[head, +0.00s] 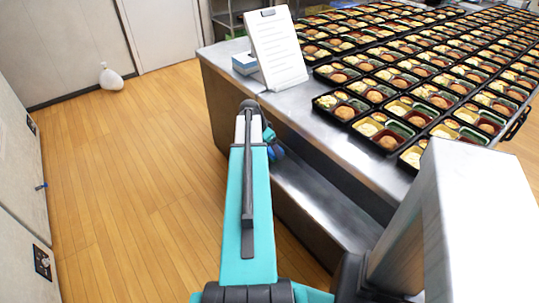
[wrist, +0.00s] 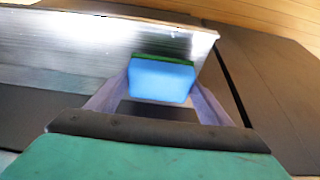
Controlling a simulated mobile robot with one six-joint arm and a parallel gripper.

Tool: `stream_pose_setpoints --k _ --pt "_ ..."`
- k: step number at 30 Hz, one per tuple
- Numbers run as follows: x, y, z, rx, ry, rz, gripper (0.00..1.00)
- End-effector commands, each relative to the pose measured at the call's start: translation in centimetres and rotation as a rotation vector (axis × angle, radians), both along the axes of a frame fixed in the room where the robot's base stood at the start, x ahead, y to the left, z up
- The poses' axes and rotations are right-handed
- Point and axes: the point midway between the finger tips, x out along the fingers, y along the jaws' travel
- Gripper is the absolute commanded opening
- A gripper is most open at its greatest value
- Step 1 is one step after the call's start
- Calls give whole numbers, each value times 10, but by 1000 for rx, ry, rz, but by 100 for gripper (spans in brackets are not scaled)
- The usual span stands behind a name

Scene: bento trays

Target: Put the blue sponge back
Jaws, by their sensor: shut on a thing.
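The blue sponge (wrist: 161,80), with a thin green layer along its top edge, is between the two fingers of my gripper (wrist: 160,92) in the wrist view. My gripper is shut on it. Behind the sponge in that view is a shiny metal surface; I cannot tell whether the sponge touches it. In the head view my arm reaches forward beside the steel table's left side and hides most of the gripper.
The steel table (head: 216,58) has a lower shelf (head: 315,195) and bears many filled bento trays (head: 372,117). A white clipboard (head: 276,50) stands upright near its left corner, beside a small blue-and-white box (head: 244,64). A white bag (head: 111,78) lies by the wall. The wooden floor (head: 130,170) at left is clear.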

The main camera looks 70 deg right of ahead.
Motion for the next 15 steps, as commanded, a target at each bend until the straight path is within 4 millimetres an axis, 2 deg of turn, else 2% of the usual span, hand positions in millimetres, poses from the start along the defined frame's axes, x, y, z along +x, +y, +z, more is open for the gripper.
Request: stream_pose_setpoints --k 7,15 --pt "0 0 -24 2 1 0 56" --pt "0 0 -29 -2 -1 -1 56"
